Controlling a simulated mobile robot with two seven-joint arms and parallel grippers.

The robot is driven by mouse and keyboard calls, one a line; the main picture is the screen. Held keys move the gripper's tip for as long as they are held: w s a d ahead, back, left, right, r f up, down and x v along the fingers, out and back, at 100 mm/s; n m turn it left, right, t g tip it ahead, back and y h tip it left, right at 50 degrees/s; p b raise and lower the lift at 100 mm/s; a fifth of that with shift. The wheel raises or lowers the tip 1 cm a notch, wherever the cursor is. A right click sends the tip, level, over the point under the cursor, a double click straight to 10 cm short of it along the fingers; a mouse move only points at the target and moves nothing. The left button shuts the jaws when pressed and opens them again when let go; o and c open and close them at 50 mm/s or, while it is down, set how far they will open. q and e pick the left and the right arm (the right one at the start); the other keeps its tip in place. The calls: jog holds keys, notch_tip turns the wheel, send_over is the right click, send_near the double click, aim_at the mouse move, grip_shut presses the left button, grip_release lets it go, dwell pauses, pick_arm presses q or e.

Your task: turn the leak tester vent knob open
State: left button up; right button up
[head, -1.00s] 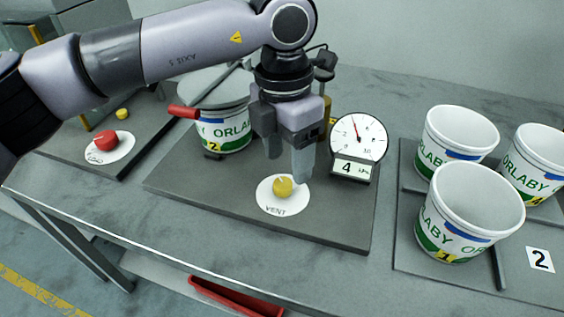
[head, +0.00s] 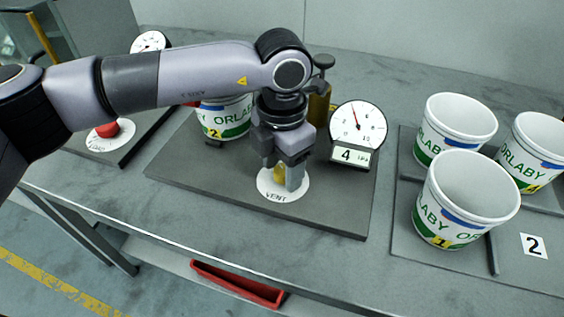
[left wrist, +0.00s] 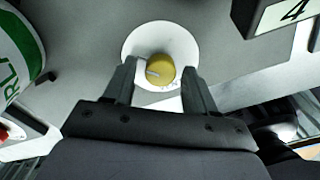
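The yellow vent knob (head: 280,174) sits on a round white plate marked VENT (head: 278,195) on the dark base of the leak tester (head: 225,180). My left gripper (head: 281,183) is over the knob, pointing down, and partly hides it. In the left wrist view the knob (left wrist: 160,68) shows a pale pointer line and lies between the lines of the two spread fingers (left wrist: 158,85). The fingers are open; whether they touch the knob I cannot tell. A gauge (head: 358,122) with a display reading 4 stands right of the gripper. My right gripper is not in view.
A white-green tub (head: 227,118) marked 2 sits on the tester, behind my left arm. Several tubs, including tub 1 (head: 465,200), stand on a tray at right. A red knob (head: 107,129) is on another base at left. A red bin (head: 238,285) is below the table.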

pick_arm(q)
jog(key=c, duration=0.8)
